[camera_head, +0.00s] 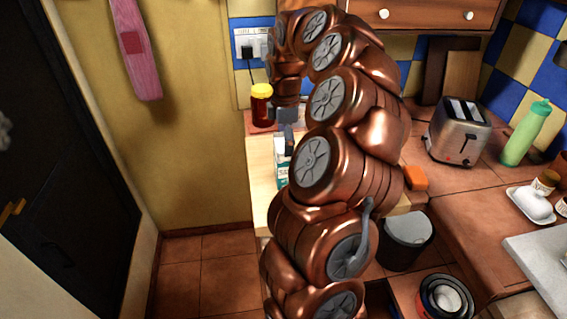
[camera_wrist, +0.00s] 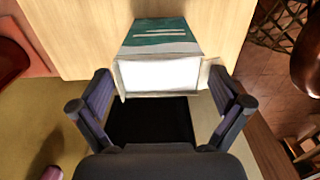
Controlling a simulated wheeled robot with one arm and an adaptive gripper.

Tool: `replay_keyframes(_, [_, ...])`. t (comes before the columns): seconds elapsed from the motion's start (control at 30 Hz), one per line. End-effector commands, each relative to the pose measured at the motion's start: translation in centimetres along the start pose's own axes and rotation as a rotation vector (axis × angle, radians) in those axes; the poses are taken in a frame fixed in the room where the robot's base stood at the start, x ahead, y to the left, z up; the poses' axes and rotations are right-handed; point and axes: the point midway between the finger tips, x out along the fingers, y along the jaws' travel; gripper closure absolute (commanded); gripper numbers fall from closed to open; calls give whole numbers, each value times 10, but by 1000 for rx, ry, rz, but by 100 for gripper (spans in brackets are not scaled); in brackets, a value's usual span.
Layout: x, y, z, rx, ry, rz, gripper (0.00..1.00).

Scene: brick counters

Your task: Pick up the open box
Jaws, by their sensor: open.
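The open box (camera_head: 282,170) is teal and white and stands on the pale wooden counter top, partly hidden behind my arm in the head view. In the wrist view the box (camera_wrist: 160,40) shows a teal face with white lines and a bright white opening towards me, with a flap at the right. My gripper (camera_wrist: 160,82) is open, with one finger at each side of the box's near end. I see a small gap at the left finger; whether the right finger touches the flap I cannot tell. In the head view my gripper (camera_head: 287,135) is just above the box, mostly hidden.
A dark red jar with a yellow lid (camera_head: 261,105) stands behind the box on the tiled counter. A toaster (camera_head: 458,131), a green bottle (camera_head: 526,134) and an orange sponge (camera_head: 415,178) are to the right. A grey bin (camera_head: 406,238) stands below the counter. Floor at left is clear.

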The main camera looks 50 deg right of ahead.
Motion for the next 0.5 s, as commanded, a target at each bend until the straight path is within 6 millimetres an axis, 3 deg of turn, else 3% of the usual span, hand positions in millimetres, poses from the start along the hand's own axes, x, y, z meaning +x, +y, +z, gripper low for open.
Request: replay_keyframes(0.5, [48,0,-5,2,1,-1,0])
